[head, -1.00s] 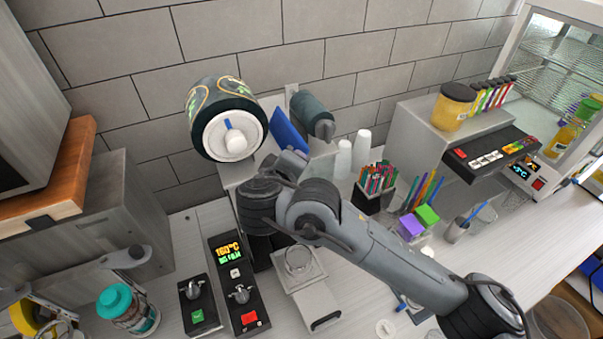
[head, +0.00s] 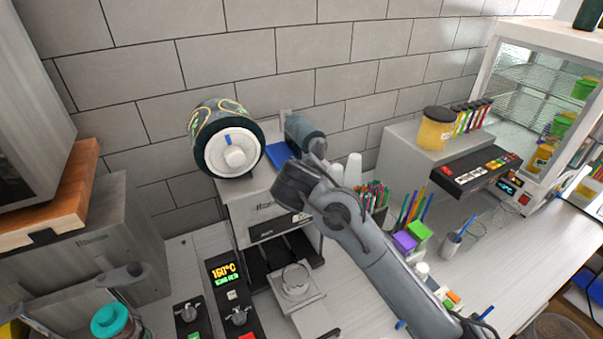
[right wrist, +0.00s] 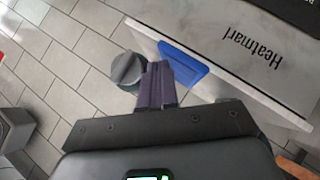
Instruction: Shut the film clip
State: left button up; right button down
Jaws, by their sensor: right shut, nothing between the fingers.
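The sealer (head: 262,216) stands against the wall with a large film roll (head: 214,128) on top and a smaller dark roller (head: 304,133) to its right. A blue part (head: 280,152), probably the film clip, sits on the sealer top between the two rolls. It also shows in the right wrist view (right wrist: 184,64) as a blue tab at the edge of the white housing. My right gripper (right wrist: 158,66) is shut and empty, its fingertips close beside the blue tab. Contact cannot be told. In the head view my right wrist hides part of the sealer top. My left gripper is out of view.
A clear cup (head: 295,278) sits in the sealer's tray below. White cups (head: 353,168), a straw holder and pens (head: 412,208) stand right of the sealer. A control panel (head: 227,290) is at front left. The tiled wall (head: 300,50) is close behind.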

jog(key=shift+w+d+f, duration=0.15)
jog(key=shift+d+f, duration=0.2)
jog(key=shift+f, duration=0.05)
dwell(0.6)
jog(key=shift+r, duration=0.1)
jog(key=s+d+r, duration=0.3)
jog(key=s+r, duration=0.3)
jog(key=r, duration=0.5)
jog(key=shift+d, duration=0.2)
jog(key=shift+s, duration=0.1)
